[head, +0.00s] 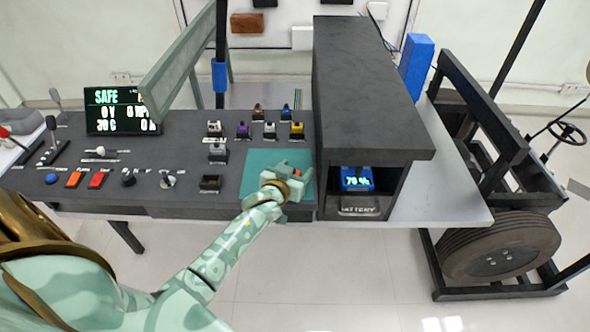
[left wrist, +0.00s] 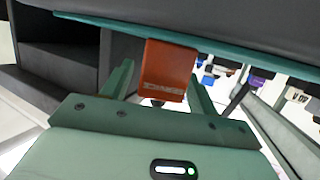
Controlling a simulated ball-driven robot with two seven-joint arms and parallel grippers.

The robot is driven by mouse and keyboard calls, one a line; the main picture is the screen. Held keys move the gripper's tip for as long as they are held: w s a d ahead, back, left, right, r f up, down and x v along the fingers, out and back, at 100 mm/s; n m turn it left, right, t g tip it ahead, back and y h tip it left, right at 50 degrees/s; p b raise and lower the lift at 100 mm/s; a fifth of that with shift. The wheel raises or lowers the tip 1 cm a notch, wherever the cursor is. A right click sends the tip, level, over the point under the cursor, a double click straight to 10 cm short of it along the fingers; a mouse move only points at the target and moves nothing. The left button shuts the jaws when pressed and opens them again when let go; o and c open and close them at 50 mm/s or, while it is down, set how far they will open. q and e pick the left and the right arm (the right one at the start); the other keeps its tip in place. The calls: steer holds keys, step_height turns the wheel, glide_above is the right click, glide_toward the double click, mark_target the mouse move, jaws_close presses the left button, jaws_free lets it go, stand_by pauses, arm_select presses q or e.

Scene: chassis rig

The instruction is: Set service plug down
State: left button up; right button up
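The service plug appears as an orange-red block with a pale label strip (left wrist: 168,72) in the left wrist view, against the teal mat (left wrist: 120,28). My left gripper (left wrist: 160,88) has its two fingers spread on either side of the plug, with a visible gap at least on the left side. In the head view my left gripper (head: 294,174) is low over the right part of the teal mat (head: 258,160), and only a small orange bit of the plug (head: 297,173) shows beside it. The plug's underside contact is hard to see. My right gripper is not in view.
A dark battery housing (head: 360,90) with a blue 70% display (head: 357,179) stands just right of the mat. Several small connectors (head: 270,130) stand behind it. An empty dark socket (head: 210,183), switches and a SAFE screen (head: 120,110) are to the left.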

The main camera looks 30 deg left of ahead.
arm_select(q)
steer(key=shift+r, duration=0.25)
steer(key=p+v, duration=0.3)
steer(key=v, duration=0.9)
steer(key=shift+p, duration=0.35)
steer(key=shift+f, duration=0.1)
steer(key=s+d+f+m+g+h, duration=0.1)
steer(key=s+d+f+g, duration=0.1)
steer(key=s+f, duration=0.5)
steer(key=s+d+f+m+g, duration=0.1)
steer(key=s+f+g, duration=0.25)
steer(key=f, duration=0.75)
steer(key=s+d+f+m+g+h, duration=0.1)
steer(key=s+d+f+g, duration=0.1)
steer(key=s+f, duration=0.5)
steer(key=s+f+m+g, duration=0.1)
steer(key=s+f+g, duration=0.2)
steer(key=s, duration=0.9)
steer(key=s+f+m+g, duration=0.1)
steer(key=s+f+g, duration=0.2)
steer(key=s+f, duration=0.6)
steer(key=s, duration=0.4)
steer(key=shift+s+d+m, duration=0.25)
steer(key=shift+d+m, duration=0.05)
steer(key=shift+d, duration=0.05)
